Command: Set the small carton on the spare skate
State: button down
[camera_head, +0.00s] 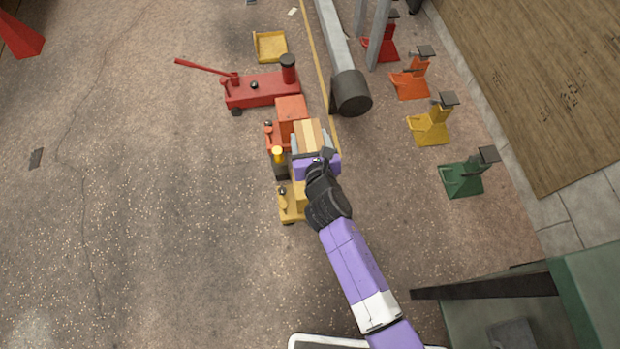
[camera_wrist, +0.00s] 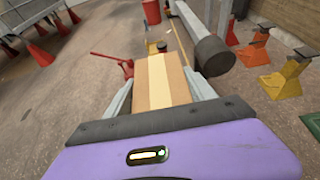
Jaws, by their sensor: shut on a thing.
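My gripper (camera_head: 309,142) is shut on the small carton (camera_head: 307,132), a tan box with a paler stripe along its top. In the wrist view the carton (camera_wrist: 161,82) sits between two grey fingers, one on each side. I cannot tell whether its underside touches anything. No skate is plainly marked as the spare one. A low yellow tray-like piece (camera_head: 270,46) lies at the back, with nothing seen on it. Another low yellow piece (camera_head: 290,208) lies beside my wrist, partly hidden by my arm.
An orange block (camera_head: 291,108) stands just behind the carton. A red floor jack (camera_head: 262,89) is beyond it. A dark post with a yellow top (camera_head: 279,160) stands close left. A grey beam (camera_head: 337,50) and several jack stands (camera_head: 430,122) are right. The left floor is open.

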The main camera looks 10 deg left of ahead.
notch_tip(320, 180, down, 19)
jog(key=b, duration=1.4)
jog(key=shift+r, duration=0.15)
jog(key=shift+f+b, duration=0.2)
jog(key=shift+b, duration=0.15)
jog(key=shift+c, duration=1.6)
grip_release()
jog(key=shift+f, duration=0.1)
jog(key=shift+r, duration=0.2)
jog(key=p+v, duration=0.5)
jog(key=v, duration=0.7)
jog(key=shift+d, duration=0.1)
